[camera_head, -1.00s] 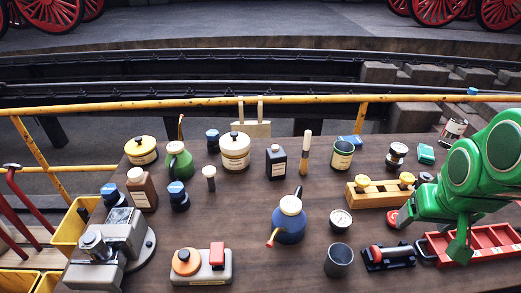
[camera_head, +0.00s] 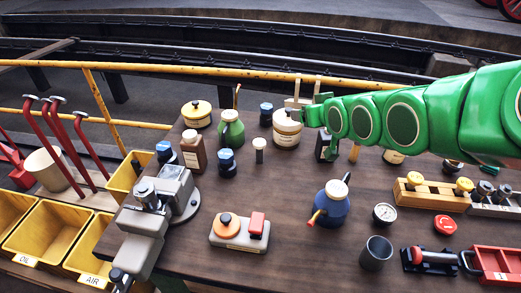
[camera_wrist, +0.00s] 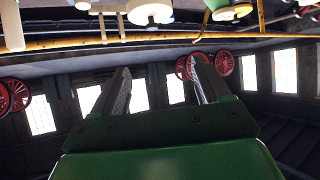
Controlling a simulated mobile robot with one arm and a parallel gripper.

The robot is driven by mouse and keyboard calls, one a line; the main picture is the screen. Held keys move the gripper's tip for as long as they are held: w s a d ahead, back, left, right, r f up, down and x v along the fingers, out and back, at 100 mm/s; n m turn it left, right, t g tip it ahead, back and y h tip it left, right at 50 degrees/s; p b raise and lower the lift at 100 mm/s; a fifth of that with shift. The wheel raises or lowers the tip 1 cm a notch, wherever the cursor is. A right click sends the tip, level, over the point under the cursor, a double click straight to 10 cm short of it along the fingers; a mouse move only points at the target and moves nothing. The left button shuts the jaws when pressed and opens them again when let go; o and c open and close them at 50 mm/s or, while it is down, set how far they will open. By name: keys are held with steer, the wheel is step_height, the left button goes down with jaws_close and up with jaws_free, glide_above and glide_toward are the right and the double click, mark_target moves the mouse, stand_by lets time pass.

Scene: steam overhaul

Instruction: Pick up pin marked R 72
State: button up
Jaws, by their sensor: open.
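I cannot make out a pin marked R 72; no such marking is legible in either view. My gripper (camera_wrist: 160,72) is open and empty in the wrist view, its two grey fingers apart with nothing between them. In the head view my green arm reaches in from the right, and its end (camera_head: 314,112) is over the back of the table beside a cream tin (camera_head: 288,131). The fingers are hard to tell apart there. The arm hides part of a black bottle (camera_head: 323,152) and things behind it.
The brown table (camera_head: 300,208) holds a blue oil can (camera_head: 330,205), a grey cup (camera_head: 376,253), a gauge (camera_head: 385,213) and a wooden block with yellow knobs (camera_head: 432,196). A grey vise (camera_head: 155,215) and yellow bins (camera_head: 48,228) are left. A yellow rail (camera_head: 210,74) runs behind.

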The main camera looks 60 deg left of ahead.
steer(key=s+a+n+g+y, duration=0.1)
steer(key=s+a+n+y, duration=0.1)
steer(key=s+a, duration=0.6)
glide_toward(260, 142)
steer(key=w+a, duration=0.1)
steer(key=a, duration=0.3)
steer(key=shift+g, duration=0.4)
steer(key=shift+w+a+f, duration=0.2)
steer(key=shift+a+f, duration=0.9)
steer(key=shift+a, duration=0.25)
steer(key=shift+w+a+f, duration=0.2)
steer(key=shift+a+f, duration=0.95)
steer(key=shift+a, duration=0.2)
steer(key=shift+w+a+f, duration=0.15)
steer(key=shift+a+f, duration=0.05)
steer(key=shift+a, duration=0.5)
jaws_close()
steer(key=shift+r, duration=0.1)
